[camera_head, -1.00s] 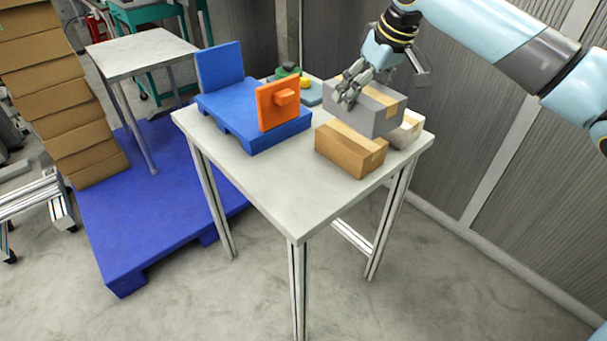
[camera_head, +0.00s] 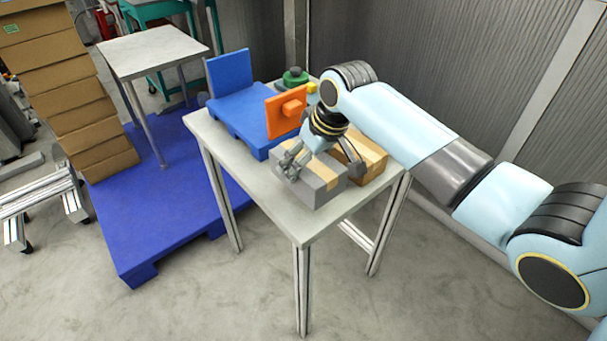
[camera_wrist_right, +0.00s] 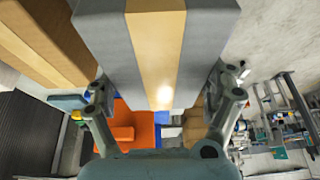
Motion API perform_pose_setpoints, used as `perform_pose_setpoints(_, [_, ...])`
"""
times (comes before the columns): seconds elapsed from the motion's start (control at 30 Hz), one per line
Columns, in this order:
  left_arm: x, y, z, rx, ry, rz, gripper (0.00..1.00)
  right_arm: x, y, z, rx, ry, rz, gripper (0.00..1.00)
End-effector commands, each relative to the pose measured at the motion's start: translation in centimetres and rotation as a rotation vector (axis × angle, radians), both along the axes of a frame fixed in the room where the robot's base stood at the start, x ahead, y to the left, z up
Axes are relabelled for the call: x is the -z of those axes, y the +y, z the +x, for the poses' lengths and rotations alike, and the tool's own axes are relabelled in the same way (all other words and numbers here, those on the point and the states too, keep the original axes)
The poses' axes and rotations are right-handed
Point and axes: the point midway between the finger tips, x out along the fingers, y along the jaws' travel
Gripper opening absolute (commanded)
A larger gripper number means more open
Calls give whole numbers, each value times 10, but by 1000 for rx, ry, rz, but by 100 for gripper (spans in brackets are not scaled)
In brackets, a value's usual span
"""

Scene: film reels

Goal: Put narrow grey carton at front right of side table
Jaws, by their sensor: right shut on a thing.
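The grey carton (camera_head: 322,194) with a tan tape strip is in the head view, over the front right part of the white-topped table (camera_head: 283,222). My right gripper (camera_head: 318,168) is shut on it from above, with one finger on each side. I cannot tell whether its underside touches the tabletop. In the right wrist view the grey carton (camera_wrist_right: 205,35) fills the upper middle between the fingers of my right gripper (camera_wrist_right: 163,95). My left gripper is not in view.
A brown carton (camera_head: 372,158) stands close behind the grey one. A blue platform (camera_head: 242,115) with an orange block (camera_head: 284,122) takes the table's back left. The front left of the tabletop is clear. Stacked brown boxes (camera_head: 65,85) stand at far left.

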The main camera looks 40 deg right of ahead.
Motion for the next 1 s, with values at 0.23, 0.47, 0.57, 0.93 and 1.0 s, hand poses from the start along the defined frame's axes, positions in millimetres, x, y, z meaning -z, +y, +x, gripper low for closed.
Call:
perform_pose_setpoints(0.23, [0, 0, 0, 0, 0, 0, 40, 21, 5, 7, -1, 2, -1, 37])
perform_pose_setpoints(0.47, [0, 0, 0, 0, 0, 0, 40, 45, 5, 8, -2, -2, -1, 38])
perform_pose_setpoints(0.57, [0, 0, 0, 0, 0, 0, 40, 44, 5, 8, -2, -2, -1, 38])
perform_pose_setpoints(0.93, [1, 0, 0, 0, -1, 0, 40, 47, 5, 7, -1, 0, 0, 100])
perform_pose_setpoints(1.0, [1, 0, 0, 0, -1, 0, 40, 47, 5, 7, -1, 0, 0, 100])
